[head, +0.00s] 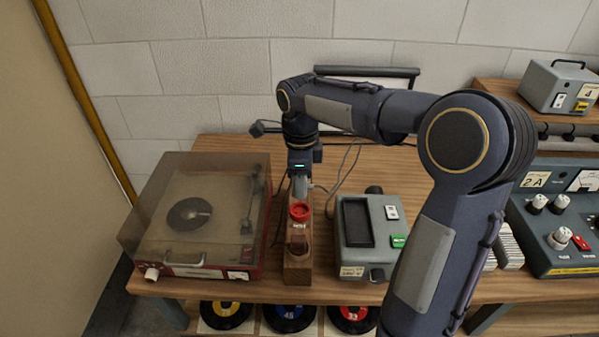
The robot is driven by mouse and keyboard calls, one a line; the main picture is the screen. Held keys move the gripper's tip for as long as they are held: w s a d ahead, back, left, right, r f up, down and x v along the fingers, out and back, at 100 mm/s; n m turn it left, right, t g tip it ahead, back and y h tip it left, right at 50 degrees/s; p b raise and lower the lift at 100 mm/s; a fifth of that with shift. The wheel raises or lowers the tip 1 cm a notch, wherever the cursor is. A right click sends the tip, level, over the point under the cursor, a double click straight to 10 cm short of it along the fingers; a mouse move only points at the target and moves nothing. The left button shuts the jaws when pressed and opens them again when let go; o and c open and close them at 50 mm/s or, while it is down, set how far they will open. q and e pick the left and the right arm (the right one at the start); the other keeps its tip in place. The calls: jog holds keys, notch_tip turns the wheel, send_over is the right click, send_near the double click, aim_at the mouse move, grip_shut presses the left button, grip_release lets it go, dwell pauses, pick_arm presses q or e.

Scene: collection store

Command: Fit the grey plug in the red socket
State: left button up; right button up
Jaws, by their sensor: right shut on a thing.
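The red socket (300,210) is a round red ring at the top of a narrow wooden block (298,268) on the table. My right gripper (300,187) points down just behind and above the red socket. It is shut on what looks like the grey plug, mostly hidden by the jaws. A thin grey cable (345,170) runs off to the right from beside the jaws. I cannot tell whether the plug touches the socket. My left gripper is not in view.
A record player (200,215) with a smoky lid stands close to the left of the block. A grey device (365,250) with a dark screen stands close to the right. A control panel (560,220) fills the table's right end.

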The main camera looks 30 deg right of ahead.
jog(key=shift+w+d+f+b, duration=0.1)
jog(key=shift+f+b, duration=0.5)
jog(key=shift+f, duration=0.25)
notch_tip(320, 180, down, 4)
jog(key=b, duration=0.3)
jog(key=shift+b, duration=0.3)
jog(key=shift+r+p, duration=0.1)
jog(key=shift+p, duration=0.25)
jog(key=shift+f+b, duration=0.5)
jog(key=shift+f, duration=0.2)
dwell(0.4)
jog(key=o, duration=0.7)
jog(key=shift+r, duration=0.1)
